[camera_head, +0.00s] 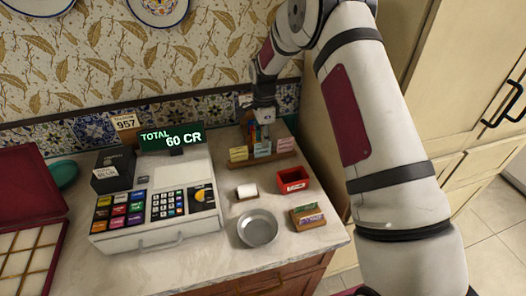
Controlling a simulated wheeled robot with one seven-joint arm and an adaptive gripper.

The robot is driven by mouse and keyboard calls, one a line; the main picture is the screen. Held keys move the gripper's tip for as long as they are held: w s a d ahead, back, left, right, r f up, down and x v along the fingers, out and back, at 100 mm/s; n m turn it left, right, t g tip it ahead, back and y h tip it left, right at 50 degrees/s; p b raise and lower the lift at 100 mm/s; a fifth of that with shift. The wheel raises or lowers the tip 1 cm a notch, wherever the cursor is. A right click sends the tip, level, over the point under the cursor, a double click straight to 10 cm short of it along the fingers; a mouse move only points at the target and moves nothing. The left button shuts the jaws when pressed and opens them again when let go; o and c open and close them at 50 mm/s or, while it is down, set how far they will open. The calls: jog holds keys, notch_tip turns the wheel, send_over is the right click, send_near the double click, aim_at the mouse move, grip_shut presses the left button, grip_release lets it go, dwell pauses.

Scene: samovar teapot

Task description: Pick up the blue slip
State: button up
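A wooden rack (262,160) stands at the back right of the counter, with a yellow label (238,154), a pale green or bluish label (262,149) and a pink label (286,145) along its front. Behind the labels, small upright coloured pieces show, including a blue one (266,132); I cannot tell for sure that it is the blue slip. My gripper (264,120) points down right over the middle of the rack, at these pieces. Its fingers are too small and partly hidden to show whether they are open or hold anything.
A cash register (157,205) stands to the left. In front of the rack are a white roll (247,191), a red box (293,180), a metal bowl (257,228) and a wooden block (307,217) with coloured slips. The patterned wall is close behind the rack.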

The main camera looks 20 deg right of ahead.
aim_at(263, 151)
jog(key=shift+a+f+p, duration=0.15)
jog(key=shift+f+p, duration=0.35)
jog(key=shift+f, duration=1.7)
grip_shut()
